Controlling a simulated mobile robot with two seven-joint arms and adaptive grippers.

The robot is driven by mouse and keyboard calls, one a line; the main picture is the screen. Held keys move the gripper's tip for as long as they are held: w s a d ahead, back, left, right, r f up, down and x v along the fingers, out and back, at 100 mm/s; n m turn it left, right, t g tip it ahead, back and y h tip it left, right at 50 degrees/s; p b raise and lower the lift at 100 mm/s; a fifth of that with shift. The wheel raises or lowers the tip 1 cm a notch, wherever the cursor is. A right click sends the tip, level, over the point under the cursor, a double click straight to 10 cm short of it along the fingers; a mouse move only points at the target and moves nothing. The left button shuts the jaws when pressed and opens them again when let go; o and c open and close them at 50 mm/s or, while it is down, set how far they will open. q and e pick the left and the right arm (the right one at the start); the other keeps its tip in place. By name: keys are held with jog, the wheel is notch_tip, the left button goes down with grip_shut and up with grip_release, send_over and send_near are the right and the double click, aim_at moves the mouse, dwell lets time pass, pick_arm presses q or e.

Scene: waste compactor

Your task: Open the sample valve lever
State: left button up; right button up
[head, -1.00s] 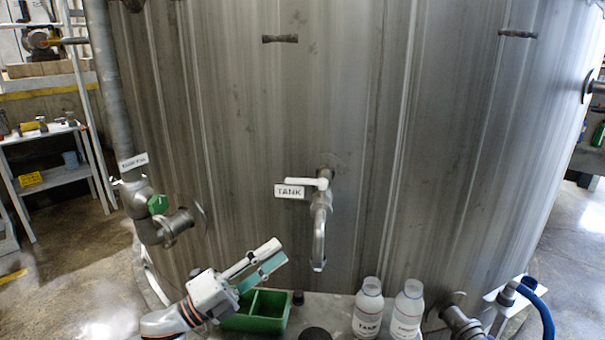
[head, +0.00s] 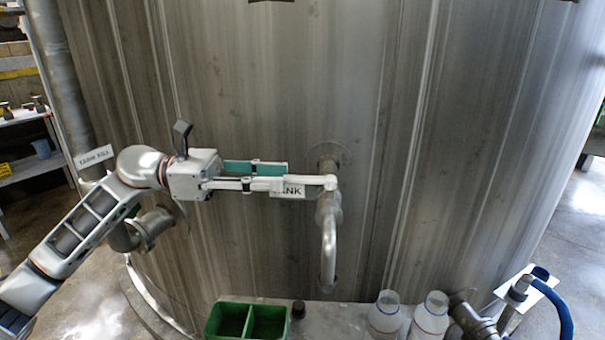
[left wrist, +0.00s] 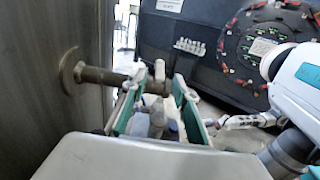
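The sample valve (head: 328,205) sticks out of the tank wall, with a curved spout hanging down. Its white lever (head: 318,181) lies about level and points left from the valve. A TANK label (head: 292,191) sits by it, partly covered. My left gripper (head: 287,176) reaches in from the left, its fingertips at the lever's free end. In the left wrist view the gripper (left wrist: 160,76) has its fingers apart. The white lever end (left wrist: 159,70) shows between or just beyond the tips; contact cannot be told.
The metal tank wall (head: 240,90) stands close behind the valve. Below are a green divided bin (head: 248,308) and two white bottles (head: 385,315). A fill pipe with a side valve (head: 147,230) is at left, behind my left arm. A blue hose (head: 555,300) is at right.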

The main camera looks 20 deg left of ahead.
aim_at(327, 178)
pick_arm(q)
jog(key=p+x, duration=0.1)
jog(key=x, duration=0.4)
jog(key=shift+w+d, duration=0.1)
jog(key=shift+d, duration=0.3)
grip_shut()
